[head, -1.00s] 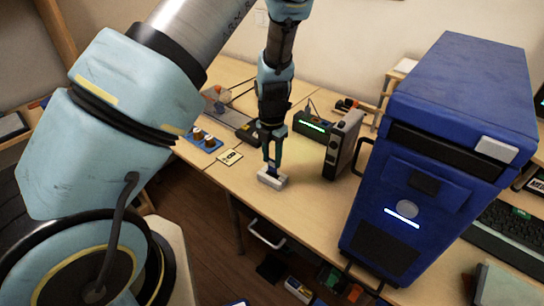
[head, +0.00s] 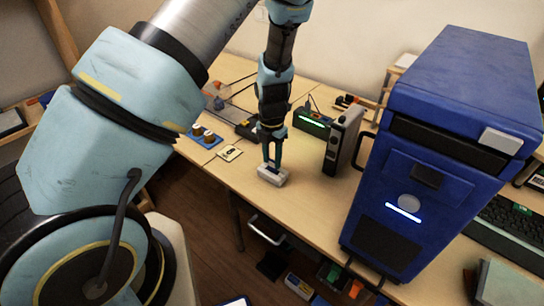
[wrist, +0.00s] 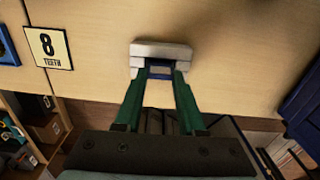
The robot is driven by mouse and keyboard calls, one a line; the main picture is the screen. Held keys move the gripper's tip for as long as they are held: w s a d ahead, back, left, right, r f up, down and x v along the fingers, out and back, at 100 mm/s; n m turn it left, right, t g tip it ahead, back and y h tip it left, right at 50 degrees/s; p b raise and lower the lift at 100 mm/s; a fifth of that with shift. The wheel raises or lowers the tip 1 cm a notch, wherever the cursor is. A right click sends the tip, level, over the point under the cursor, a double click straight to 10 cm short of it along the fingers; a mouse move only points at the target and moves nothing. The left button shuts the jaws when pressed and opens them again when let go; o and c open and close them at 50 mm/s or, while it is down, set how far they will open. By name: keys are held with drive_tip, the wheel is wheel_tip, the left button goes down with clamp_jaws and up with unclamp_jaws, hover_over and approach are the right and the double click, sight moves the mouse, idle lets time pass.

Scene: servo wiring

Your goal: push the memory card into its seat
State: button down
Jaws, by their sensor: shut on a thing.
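The memory card (wrist: 160,70) is a small dark blue piece between my fingertips. My gripper (wrist: 161,76) is shut on it, with its green fingers on either side. Just beyond the fingertips is a pale grey-white block (wrist: 162,50), which looks like the seat. The card's far edge meets the block's near side in the wrist view; how deep it sits I cannot tell. In the head view my gripper (head: 271,165) points down at the block (head: 273,177) near the table's front edge, and the card is mostly hidden by the fingers.
A number card (head: 229,153) and a blue tray with knobs (head: 206,137) lie to the left. A grey upright box (head: 343,143) and a large blue computer case (head: 435,170) stand to the right. A green-lit device (head: 313,122) is behind. Bare tabletop surrounds the block.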

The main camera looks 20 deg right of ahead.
sight(272, 160)
drive_tip(key=shift+f, duration=0.45)
drive_tip(key=shift+c, duration=2.1)
unclamp_jaws()
drive_tip(key=shift+r, duration=0.1)
wheel_tip(272, 160, up, 11)
drive_tip(key=b, duration=0.1)
drive_tip(key=s+a+r+m, duration=0.1)
drive_tip(key=a+r+m, duration=0.2)
drive_tip(key=a+m, duration=0.5)
drive_tip(key=s+a+r+m+t, duration=0.1)
drive_tip(key=a+r+m, duration=0.2)
drive_tip(key=a+m, duration=0.6)
drive_tip(key=s+a+r+m, duration=0.2)
drive_tip(key=a+r+m, duration=0.2)
drive_tip(key=a+m, duration=0.4)
drive_tip(key=a, duration=0.5)
drive_tip(key=shift+t, duration=0.3)
